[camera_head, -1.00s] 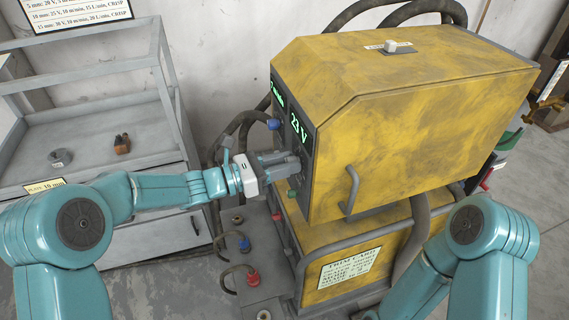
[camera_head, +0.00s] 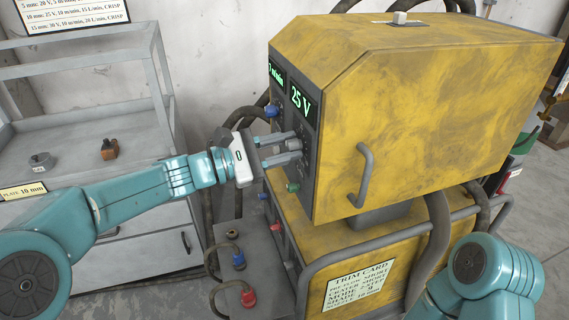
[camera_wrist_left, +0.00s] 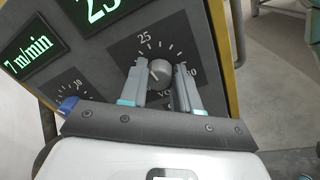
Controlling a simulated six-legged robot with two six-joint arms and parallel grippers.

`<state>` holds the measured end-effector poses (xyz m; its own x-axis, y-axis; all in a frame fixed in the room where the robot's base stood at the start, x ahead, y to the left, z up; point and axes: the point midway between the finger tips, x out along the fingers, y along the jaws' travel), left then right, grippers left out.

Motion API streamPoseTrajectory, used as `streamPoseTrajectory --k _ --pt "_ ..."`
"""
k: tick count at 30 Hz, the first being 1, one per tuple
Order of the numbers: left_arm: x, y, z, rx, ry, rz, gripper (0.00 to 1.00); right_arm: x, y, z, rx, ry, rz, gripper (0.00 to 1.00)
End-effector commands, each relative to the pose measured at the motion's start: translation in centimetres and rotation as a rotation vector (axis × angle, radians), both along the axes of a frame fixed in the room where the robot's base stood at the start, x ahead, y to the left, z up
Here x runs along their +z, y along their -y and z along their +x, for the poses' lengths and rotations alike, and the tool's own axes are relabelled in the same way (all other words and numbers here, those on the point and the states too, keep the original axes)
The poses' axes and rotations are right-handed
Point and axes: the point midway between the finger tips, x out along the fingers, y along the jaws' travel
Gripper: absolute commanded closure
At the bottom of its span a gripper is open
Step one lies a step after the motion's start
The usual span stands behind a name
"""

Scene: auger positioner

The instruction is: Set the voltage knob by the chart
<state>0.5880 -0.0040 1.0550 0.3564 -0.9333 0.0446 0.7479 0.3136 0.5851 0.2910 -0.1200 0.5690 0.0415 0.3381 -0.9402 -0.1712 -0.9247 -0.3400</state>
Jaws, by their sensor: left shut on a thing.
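The voltage knob (camera_wrist_left: 159,70) is a grey dial with a white pointer line on a dark panel, under a 25 mark in the left wrist view. My left gripper (camera_head: 298,147) is shut on it, one finger on each side. The green voltage display (camera_head: 302,104) reads 25 V. The chart (camera_head: 70,14) on the wall is cut off at the top; its 10 mm row gives 25 V. The plate label (camera_head: 23,190) reads 10 mm. My right gripper is out of view.
The yellow machine (camera_head: 430,110) has a handle (camera_head: 363,175) and a trim card (camera_head: 358,285). A blue knob (camera_head: 271,110) and green knob (camera_head: 292,187) flank my left gripper. A grey cart (camera_head: 85,130) stands at left. The wrist view's other display (camera_wrist_left: 33,52) reads 7 m/min.

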Motion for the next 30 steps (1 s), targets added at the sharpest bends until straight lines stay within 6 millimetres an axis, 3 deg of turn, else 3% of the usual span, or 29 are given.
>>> streamPoseTrajectory --k 1,9,25,26,27,28,30 --pt "-0.5 0.0 0.0 0.001 0.026 0.008 0.99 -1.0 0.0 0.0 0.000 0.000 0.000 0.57" --pt "-0.3 -0.1 0.0 0.000 0.113 0.038 0.99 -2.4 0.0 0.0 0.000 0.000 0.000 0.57" --pt "-0.1 -0.1 0.0 0.001 0.136 0.046 0.99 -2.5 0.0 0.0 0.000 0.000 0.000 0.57" --pt "-0.1 -0.1 0.0 0.001 0.135 0.045 0.66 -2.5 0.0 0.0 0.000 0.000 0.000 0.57" --pt "-0.1 -0.1 0.0 0.001 0.135 0.045 0.53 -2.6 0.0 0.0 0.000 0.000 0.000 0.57" --pt "-0.1 -0.1 0.0 0.001 0.135 0.045 0.43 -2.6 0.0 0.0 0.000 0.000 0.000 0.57" --pt "-0.1 0.0 0.0 0.000 0.135 0.044 0.43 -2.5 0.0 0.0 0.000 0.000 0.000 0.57"
